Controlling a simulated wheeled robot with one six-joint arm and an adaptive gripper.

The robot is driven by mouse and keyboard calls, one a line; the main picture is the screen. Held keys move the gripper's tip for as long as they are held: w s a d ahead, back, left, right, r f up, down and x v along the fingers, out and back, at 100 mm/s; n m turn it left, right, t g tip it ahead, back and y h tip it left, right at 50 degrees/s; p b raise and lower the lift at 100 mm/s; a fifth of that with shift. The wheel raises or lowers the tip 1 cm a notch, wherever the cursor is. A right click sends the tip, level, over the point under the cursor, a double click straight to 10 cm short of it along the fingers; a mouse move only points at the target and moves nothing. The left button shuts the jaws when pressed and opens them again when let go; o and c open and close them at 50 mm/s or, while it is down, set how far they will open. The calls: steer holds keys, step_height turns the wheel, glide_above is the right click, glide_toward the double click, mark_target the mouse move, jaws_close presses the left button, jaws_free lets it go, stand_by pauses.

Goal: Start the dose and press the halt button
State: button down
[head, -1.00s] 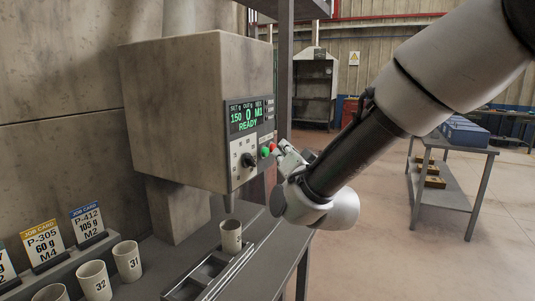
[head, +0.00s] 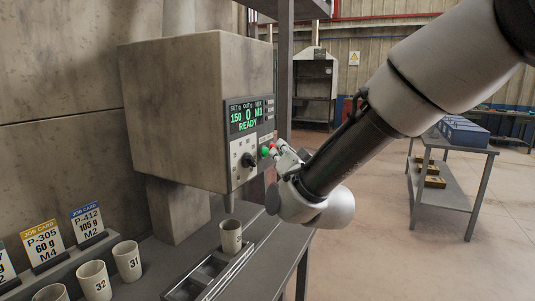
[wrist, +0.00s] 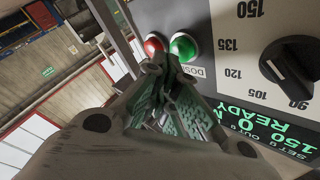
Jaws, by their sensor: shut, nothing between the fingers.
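The dosing machine (head: 185,95) has a panel whose display (head: 246,117) reads set 150, out 0, M1, READY. A green button (head: 265,152) and a red button (head: 273,146) sit side by side on the panel, and the wrist view shows the green one (wrist: 183,46) and the red one (wrist: 154,44) clearly. My gripper (wrist: 160,66) is shut and empty, its tips right by the two buttons, closer to the green one. I cannot tell whether they touch it. A cup (head: 231,236) stands upright under the nozzle (head: 228,202).
A black dial (head: 248,160) sits left of the buttons and shows large in the wrist view (wrist: 290,68). Cups numbered 31 (head: 127,262) and 32 (head: 94,281) stand at lower left, before job cards (head: 88,223). A side table (head: 456,146) stands at right, with open floor around it.

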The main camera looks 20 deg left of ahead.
steer(key=shift+a, duration=0.45)
stand_by(0.5)
steer(key=shift+d, duration=0.9)
steer(key=w, duration=0.4)
steer(key=shift+w+d, duration=0.15)
steer(key=shift+w, duration=0.1)
stand_by(0.3)
steer(key=shift+a, duration=0.4)
